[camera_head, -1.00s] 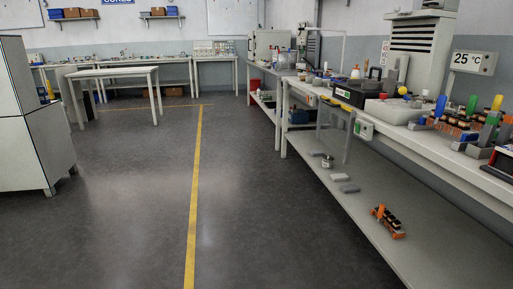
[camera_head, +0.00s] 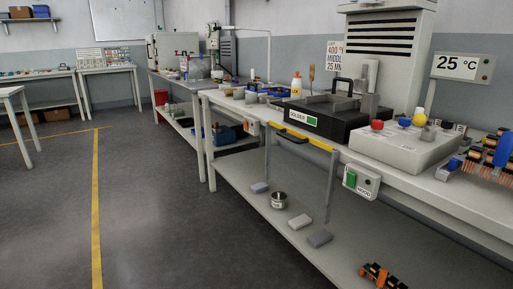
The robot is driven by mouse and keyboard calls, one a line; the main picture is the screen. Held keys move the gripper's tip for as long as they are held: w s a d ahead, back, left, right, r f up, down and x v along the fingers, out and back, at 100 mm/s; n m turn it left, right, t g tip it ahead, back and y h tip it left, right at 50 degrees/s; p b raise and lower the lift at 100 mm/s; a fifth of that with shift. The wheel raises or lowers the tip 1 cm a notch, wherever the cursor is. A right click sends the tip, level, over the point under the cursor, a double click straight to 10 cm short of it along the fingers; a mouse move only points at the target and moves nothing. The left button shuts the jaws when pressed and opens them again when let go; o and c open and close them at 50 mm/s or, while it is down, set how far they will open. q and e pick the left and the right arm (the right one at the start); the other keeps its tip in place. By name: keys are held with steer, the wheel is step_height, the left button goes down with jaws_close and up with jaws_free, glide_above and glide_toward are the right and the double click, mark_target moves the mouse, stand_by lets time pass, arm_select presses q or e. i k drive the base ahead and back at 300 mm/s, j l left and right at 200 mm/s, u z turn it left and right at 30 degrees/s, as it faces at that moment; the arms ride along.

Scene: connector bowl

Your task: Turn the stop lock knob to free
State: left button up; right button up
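A light grey control box (camera_head: 397,149) sits on the right-hand bench. On its top are a red knob (camera_head: 377,125), a blue knob (camera_head: 404,122), a yellow knob (camera_head: 420,119) and a grey knob (camera_head: 428,132). A small box with a green part (camera_head: 361,181) hangs on the bench's front edge below it. Labels on both boxes are too small to read surely, so I cannot tell which part is the stop lock knob or how it is turned. Neither of my grippers shows.
Rows of coil-like parts (camera_head: 490,160) lie at the right. A lower shelf (camera_head: 290,226) holds a few small items. The floor left of the bench is clear.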

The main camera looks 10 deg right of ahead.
mark_target(447, 124)
steer(key=i+j+z, duration=1.05)
steer(key=j+z, duration=0.15)
